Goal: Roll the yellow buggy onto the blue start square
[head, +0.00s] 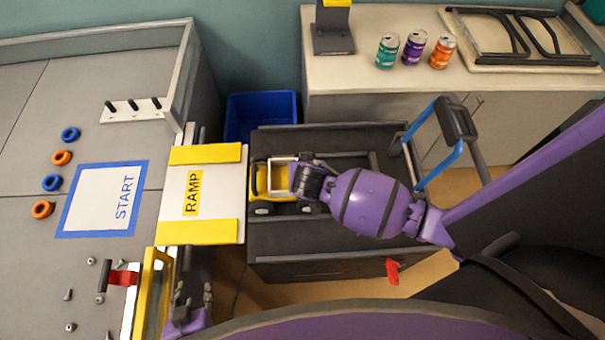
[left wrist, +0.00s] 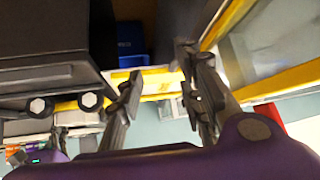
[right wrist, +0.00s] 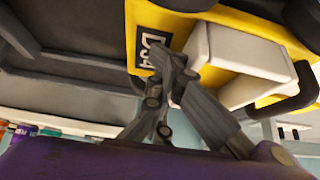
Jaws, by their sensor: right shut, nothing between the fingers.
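The yellow buggy (head: 261,180) stands on a dark cart top, its front end near the ramp. The blue start square (head: 68,201), a blue outline with a pale middle marked START, lies empty on the grey table at left. My right gripper (head: 296,181) is shut and empty at the buggy's right-hand end, hiding part of it. In the right wrist view its fingertips (right wrist: 168,76) lie close against the buggy (right wrist: 230,40) beside the number plate; contact is unclear. My left gripper (head: 194,293) is open and empty beside a yellow-framed panel; its fingers (left wrist: 162,88) also show in the left wrist view.
A white ramp (head: 232,200) with yellow side strips bridges the dark cart (head: 345,250) and grey table. Blue and orange rings (head: 61,158) lie left of the square, loose hardware below it. A blue bin (head: 262,107) stands behind; cans (head: 414,48) stand on the back counter.

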